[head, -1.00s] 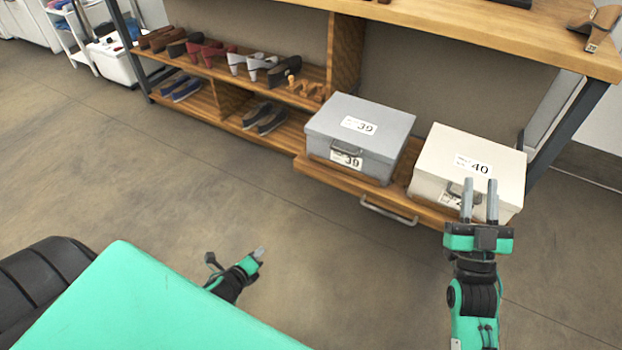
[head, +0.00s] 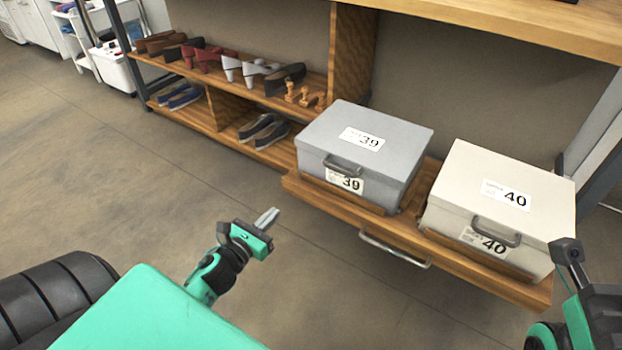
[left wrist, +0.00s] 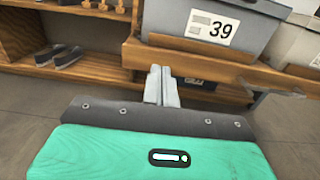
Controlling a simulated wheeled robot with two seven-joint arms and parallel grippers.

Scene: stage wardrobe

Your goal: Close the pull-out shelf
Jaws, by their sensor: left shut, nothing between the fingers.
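The wooden pull-out shelf (head: 331,203) sticks out past the front of the rack. It carries a grey box (head: 360,150) marked 39 and a cream box (head: 500,200) marked 40. A metal bar handle (head: 395,250) is on its front; it also shows in the left wrist view (left wrist: 272,91). My left gripper (head: 267,217) is shut and empty, left of the handle and apart from it. In the left wrist view its fingers (left wrist: 161,73) point toward the shelf's left end. My right gripper (head: 568,250) is at the right edge, partly cut off, beside the cream box.
The rack's lower shelves (head: 225,138) to the left hold several shoes. A wooden top (head: 480,25) overhangs the boxes. A dark metal rack post (head: 600,165) stands at the right. Open floor (head: 130,170) lies in front and to the left. A white cart stands at far left.

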